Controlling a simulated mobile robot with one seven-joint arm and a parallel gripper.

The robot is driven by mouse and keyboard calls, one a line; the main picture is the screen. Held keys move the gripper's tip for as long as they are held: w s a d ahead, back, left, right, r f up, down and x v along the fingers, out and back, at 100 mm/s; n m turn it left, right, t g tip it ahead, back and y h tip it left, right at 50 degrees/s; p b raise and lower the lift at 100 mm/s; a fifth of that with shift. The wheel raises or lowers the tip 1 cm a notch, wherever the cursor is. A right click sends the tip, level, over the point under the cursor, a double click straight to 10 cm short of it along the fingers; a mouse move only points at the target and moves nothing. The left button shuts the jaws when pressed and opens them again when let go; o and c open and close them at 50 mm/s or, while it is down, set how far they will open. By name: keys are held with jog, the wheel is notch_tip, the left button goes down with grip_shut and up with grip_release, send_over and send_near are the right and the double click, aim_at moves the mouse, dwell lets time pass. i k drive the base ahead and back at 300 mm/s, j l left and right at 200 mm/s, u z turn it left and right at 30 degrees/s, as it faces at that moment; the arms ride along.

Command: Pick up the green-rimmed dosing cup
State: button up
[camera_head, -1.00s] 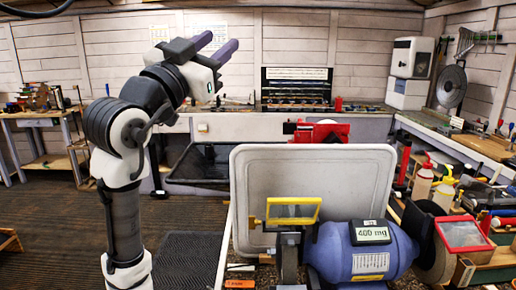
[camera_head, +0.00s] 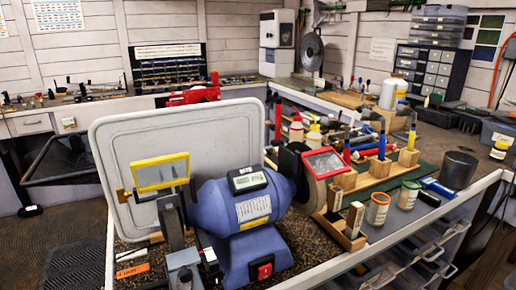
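A small cup with a green rim (camera_head: 408,195) stands upright on the workbench at the right, near the bench's front edge. My arm and gripper are out of the picture now, so I cannot see the fingers.
A blue bench grinder (camera_head: 240,212) and an upright grey tray (camera_head: 125,135) fill the bench's left part. Small wooden boxes (camera_head: 345,240) stand left of the cups. A dark round container (camera_head: 458,170) stands to their right. Drawers (camera_head: 410,262) lie below the edge.

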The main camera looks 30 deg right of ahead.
aim_at(410, 189)
jog(key=z, duration=1.6)
